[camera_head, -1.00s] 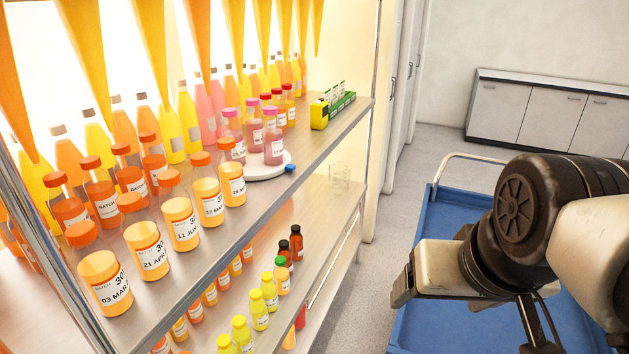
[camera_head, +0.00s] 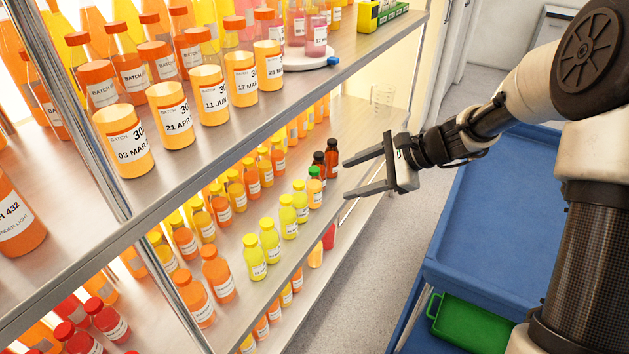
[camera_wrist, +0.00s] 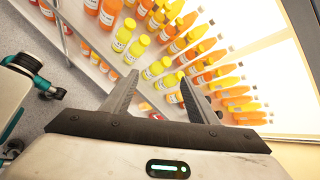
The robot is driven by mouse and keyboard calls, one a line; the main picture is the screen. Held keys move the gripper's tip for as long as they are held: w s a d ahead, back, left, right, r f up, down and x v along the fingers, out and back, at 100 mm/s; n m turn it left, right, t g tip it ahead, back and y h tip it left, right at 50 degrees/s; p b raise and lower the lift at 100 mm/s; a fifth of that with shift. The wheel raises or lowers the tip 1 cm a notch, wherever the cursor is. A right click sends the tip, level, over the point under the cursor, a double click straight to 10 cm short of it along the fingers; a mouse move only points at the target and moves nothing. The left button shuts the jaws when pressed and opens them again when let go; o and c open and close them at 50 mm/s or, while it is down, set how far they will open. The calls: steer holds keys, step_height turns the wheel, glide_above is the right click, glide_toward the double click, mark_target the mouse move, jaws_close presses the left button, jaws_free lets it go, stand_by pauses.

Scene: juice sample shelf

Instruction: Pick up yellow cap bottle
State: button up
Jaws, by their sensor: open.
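Several yellow-capped bottles stand on the lower shelf (camera_head: 262,300). A front row of yellow bottles holds a near one (camera_head: 254,258), one beside it (camera_head: 270,241), and two farther back (camera_head: 288,216) (camera_head: 300,202). The front yellow bottles also show in the wrist view (camera_wrist: 124,37). My gripper (camera_head: 345,172) is open and empty, beyond the shelf's front edge and right of the bottles, with its fingers pointing toward the shelf. In the wrist view my gripper's fingers (camera_wrist: 160,78) are spread, with bottles in the background.
A green-capped bottle (camera_head: 314,188) and dark brown bottles (camera_head: 332,160) stand at the row's far end. The upper shelf's edge (camera_head: 260,108) overhangs, holding orange jars (camera_head: 215,98). A metal post (camera_head: 100,165) crosses at left. A blue cart (camera_head: 490,215) carries a green crate (camera_head: 470,323).

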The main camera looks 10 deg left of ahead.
mark_target(306, 198)
steer(key=w+a+f+m+t+y+b, duration=0.15)
steer(key=w+f+m, duration=0.3)
steer(key=f, duration=0.45)
steer(key=w+f+m+t+y+b, duration=0.1)
steer(key=w+f+m+b, duration=0.3)
steer(key=f, duration=0.5)
steer(key=x, duration=0.5)
steer(key=w+b+x, duration=0.1)
steer(key=x, duration=1.1)
steer(key=shift+w+a+r, duration=0.1)
steer(key=shift+w+r, duration=0.2)
steer(key=shift+w, duration=0.1)
steer(key=shift+c, duration=0.2)
